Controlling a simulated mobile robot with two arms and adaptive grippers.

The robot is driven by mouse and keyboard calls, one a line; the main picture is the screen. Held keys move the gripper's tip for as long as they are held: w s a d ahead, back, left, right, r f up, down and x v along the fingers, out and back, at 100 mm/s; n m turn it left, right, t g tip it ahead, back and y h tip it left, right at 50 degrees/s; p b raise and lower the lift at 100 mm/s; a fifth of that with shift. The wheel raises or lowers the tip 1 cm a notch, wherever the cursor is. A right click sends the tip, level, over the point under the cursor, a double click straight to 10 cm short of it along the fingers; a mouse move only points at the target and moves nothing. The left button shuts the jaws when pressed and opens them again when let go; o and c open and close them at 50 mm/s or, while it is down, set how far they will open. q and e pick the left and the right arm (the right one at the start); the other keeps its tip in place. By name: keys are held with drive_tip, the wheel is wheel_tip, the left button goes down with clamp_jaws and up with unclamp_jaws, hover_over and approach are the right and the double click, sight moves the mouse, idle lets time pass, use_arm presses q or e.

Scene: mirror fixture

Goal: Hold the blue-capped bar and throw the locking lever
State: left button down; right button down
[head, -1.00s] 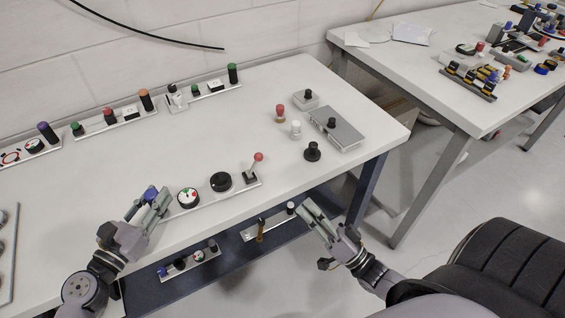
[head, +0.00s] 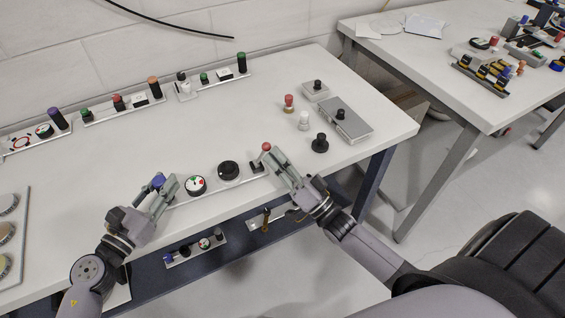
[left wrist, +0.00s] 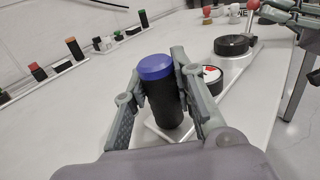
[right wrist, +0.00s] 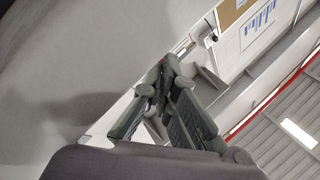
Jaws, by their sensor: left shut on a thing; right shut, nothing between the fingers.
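The black bar with a blue cap (left wrist: 168,100) stands upright at the left end of a white plate; its blue cap (head: 158,181) also shows in the head view. My left gripper (head: 166,186) is shut on this bar, one finger on each side. The locking lever (head: 258,166) stands at the plate's right end, its red knob (head: 266,147) tilted up and right. My right gripper (head: 273,152) is shut and empty, its fingertips just right of the knob. I cannot tell whether they touch it.
Between bar and lever, the plate carries a dial with red and green marks (head: 195,185) and a black knob (head: 229,171). A grey box (head: 345,122) and several loose knobs stand to the right. More fixture plates line the back wall.

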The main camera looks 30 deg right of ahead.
drive_tip(key=shift+n, duration=0.4)
drive_tip(key=shift+a+r+n+g+y, duration=0.15)
drive_tip(key=shift+n+g+y, duration=0.3)
drive_tip(key=shift+n, duration=0.25)
